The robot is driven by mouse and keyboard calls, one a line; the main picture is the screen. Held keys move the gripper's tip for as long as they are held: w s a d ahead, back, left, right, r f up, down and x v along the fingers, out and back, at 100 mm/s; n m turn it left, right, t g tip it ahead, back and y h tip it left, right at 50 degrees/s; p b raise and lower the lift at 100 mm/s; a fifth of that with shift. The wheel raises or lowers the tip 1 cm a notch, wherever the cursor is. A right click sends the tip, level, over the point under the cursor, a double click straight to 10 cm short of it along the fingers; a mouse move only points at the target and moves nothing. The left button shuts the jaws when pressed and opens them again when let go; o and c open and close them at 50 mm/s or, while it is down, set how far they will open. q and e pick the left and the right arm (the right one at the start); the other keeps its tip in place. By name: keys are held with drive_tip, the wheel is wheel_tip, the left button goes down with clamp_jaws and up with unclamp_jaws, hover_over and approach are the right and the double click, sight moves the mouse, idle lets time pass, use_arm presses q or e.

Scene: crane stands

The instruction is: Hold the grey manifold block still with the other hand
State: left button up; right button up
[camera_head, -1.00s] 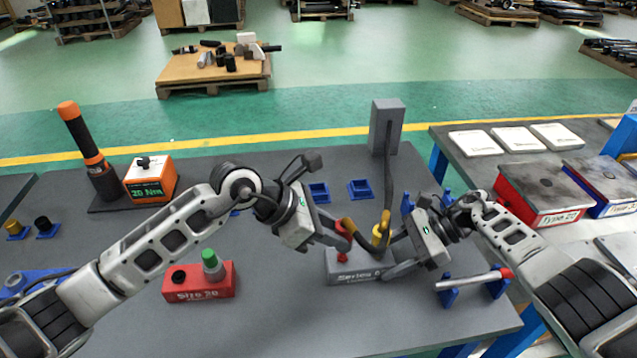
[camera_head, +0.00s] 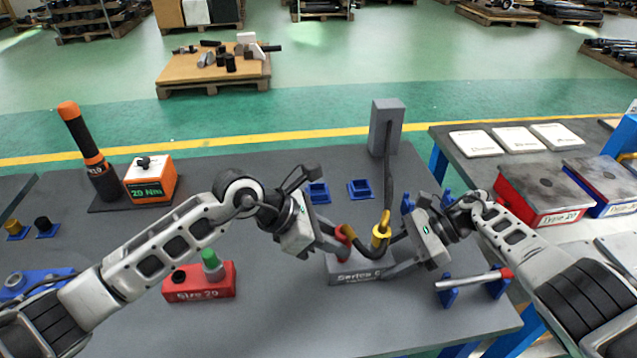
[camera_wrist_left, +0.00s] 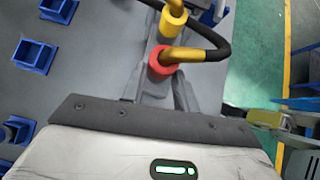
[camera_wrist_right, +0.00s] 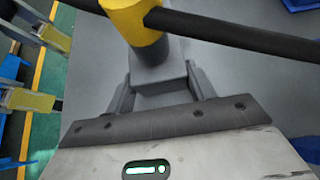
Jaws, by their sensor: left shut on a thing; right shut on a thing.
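The grey manifold block (camera_head: 350,275), with white "Series" lettering on its front, sits on the table. It also shows in the right wrist view (camera_wrist_right: 160,90). My right gripper (camera_head: 388,272) is shut on the block from its right side. A yellow collar (camera_head: 380,243) stands on the block; it is large in the right wrist view (camera_wrist_right: 135,20). My left gripper (camera_head: 340,250) is shut on a red collar (camera_wrist_left: 163,60) at the hose's yellow end, at the block's left top. The fingers partly hide the joint, so I cannot tell whether the collar is seated.
A black hose (camera_head: 388,170) hangs from a grey post (camera_head: 381,128) behind the block. A red "Size 20" block (camera_head: 199,286) stands left, and a rod on blue supports (camera_head: 447,296) right. Blue square holders (camera_head: 360,189) lie behind.

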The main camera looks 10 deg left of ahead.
use_arm(q)
drive_tip(key=shift+f, duration=0.6)
use_arm(e)
drive_tip(key=shift+r, duration=0.1)
use_arm(q)
drive_tip(key=o, duration=1.1)
drive_tip(key=shift+f, duration=0.1)
drive_tip(key=shift+v, duration=2.6)
drive_tip(key=v, duration=1.2)
use_arm(e)
drive_tip(key=o, duration=1.3)
drive_tip(key=shift+c, duration=0.2)
